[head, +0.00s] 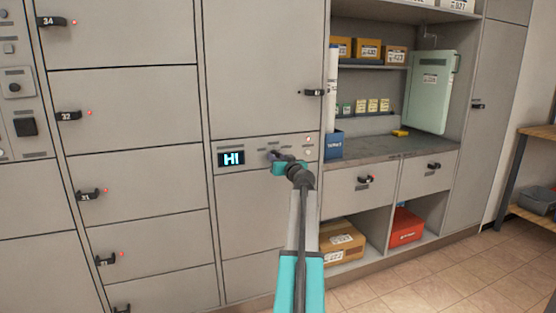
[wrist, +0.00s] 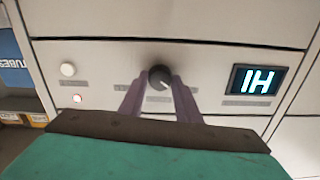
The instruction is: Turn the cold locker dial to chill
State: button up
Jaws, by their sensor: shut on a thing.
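The cold locker dial (wrist: 159,77) is a dark round knob with a pale pointer mark, set in the control strip of the grey locker. In the wrist view it sits between the two purple-grey fingertips of my gripper (wrist: 160,85), which are shut on it. In the head view my teal gripper (head: 274,157) is at the strip and mostly hides the dial. A display (head: 231,158) left of the dial reads "HI". The same display (wrist: 259,80) shows upside down in the wrist view. The small labels around the dial are too blurred to read.
A white round button (wrist: 68,69) and a small lit lamp (wrist: 77,98) are on the same strip. To the right are a grey counter (head: 380,147), a blue box (head: 334,145) and a hanging green panel (head: 432,90). Locker doors with black handles fill the left.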

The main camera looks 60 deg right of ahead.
jog(key=m, duration=0.6)
jog(key=shift+s+d, duration=0.1)
jog(key=shift+s, duration=0.05)
jog(key=m+p, duration=0.2)
jog(key=m, duration=0.4)
jog(key=shift+r+m, duration=0.15)
jog(key=shift+m, duration=0.15)
jog(key=m+p, duration=0.3)
jog(key=m, duration=0.2)
jog(key=m+p, duration=0.3)
jog(key=m, duration=0.2)
jog(key=o, duration=1.1)
jog(key=shift+c, duration=0.2)
